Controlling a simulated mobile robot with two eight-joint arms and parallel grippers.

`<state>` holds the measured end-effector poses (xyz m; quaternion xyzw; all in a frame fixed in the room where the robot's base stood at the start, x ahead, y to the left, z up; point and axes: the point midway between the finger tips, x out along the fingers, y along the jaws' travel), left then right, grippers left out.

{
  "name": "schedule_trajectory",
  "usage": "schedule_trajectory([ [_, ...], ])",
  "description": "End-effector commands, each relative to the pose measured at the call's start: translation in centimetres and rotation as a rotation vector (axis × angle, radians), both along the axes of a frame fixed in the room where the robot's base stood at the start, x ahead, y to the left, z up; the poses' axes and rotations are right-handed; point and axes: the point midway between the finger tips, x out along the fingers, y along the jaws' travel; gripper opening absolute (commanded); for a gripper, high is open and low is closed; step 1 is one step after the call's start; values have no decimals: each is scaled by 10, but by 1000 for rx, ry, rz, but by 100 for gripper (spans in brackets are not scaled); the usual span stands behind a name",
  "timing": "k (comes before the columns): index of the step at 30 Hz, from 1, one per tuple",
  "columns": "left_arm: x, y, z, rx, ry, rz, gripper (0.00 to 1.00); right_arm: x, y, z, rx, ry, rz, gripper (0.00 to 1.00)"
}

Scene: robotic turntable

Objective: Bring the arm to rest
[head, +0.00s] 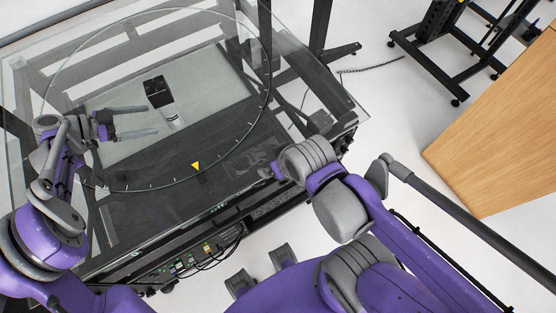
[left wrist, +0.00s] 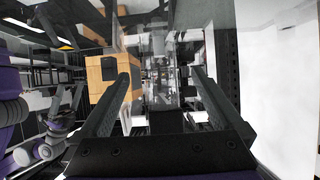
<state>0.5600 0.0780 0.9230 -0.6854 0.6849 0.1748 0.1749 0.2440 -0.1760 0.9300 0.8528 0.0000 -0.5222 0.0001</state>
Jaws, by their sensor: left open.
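My left gripper (head: 151,120) is over the left part of the glass turntable (head: 225,143) in the head view, fingers pointing right. Its fingers are apart with nothing between them. In the left wrist view the two dark fingers of the left gripper (left wrist: 161,75) also stand wide apart and empty. A black block with pale marks (head: 157,92) is just beyond the fingertips. A small whitish object (head: 171,118) lies just right of them. My right arm (head: 345,205) is folded by the table's near right corner; its fingers cannot be made out.
The glass tabletop (head: 335,95) sits on a dark frame with cables and electronics (head: 205,248) along the near side. A wooden tabletop (head: 500,140) is at the right. A black wheeled stand (head: 430,55) is at the back right. White floor lies between.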

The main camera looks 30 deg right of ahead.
Motion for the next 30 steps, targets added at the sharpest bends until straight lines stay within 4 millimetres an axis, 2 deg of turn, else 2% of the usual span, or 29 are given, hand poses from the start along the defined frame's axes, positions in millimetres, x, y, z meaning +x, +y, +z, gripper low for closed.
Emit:
schedule_trajectory([
  [3, 0, 20, 11, 0, 0, 2, 100, 0, 0, 0, 0, 0, 0, 100],
  [7, 0, 32, 18, 0, 0, 0, 100, 0, 0, 0, 0, 0, 0, 100],
  [12, 0, 38, 21, 0, 0, 0, 100, 0, 0, 0, 0, 0, 0, 100],
  [20, -5, 36, 25, 19, 25, 17, 100, 0, 0, 0, 0, 0, 0, 100],
  [23, -18, 32, 33, 78, 93, 76, 100, 0, 0, 0, 0, 0, 0, 100],
  [25, -34, 28, 39, 140, 164, 145, 100, 0, 0, 0, 0, 0, 0, 100],
  [30, -85, 26, 52, 310, 337, 375, 100, 0, 0, 0, 0, 0, 0, 100],
])
